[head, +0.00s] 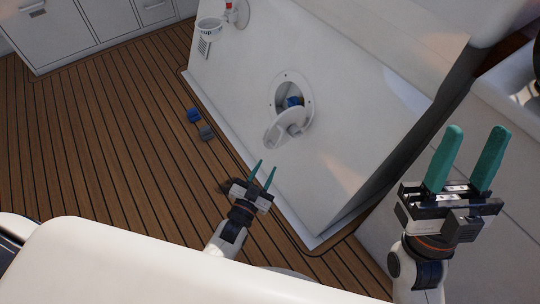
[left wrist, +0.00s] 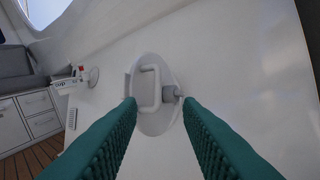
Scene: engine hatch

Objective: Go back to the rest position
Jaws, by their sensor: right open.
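My left gripper (head: 266,165) is open and empty, low in front of the white slanted panel in the head view. Its two green fingers (left wrist: 160,112) stand apart in the left wrist view, with the hatch between and beyond them. My right gripper (head: 477,130) is open and empty at the right, fingers pointing up. The round engine hatch (head: 308,91) is in the panel; its white flap (head: 285,127) hangs open below a blue part (head: 293,102) in the opening. A white loop handle (left wrist: 149,90) and a grey knob (left wrist: 170,94) show in the left wrist view.
A blue object (head: 194,115) and a grey object (head: 206,133) lie on the wooden floor (head: 110,130) by the panel's foot. A white cup holder (head: 209,29) with a red-topped fitting is higher on the panel. White cabinets (head: 70,35) stand behind. The floor at left is clear.

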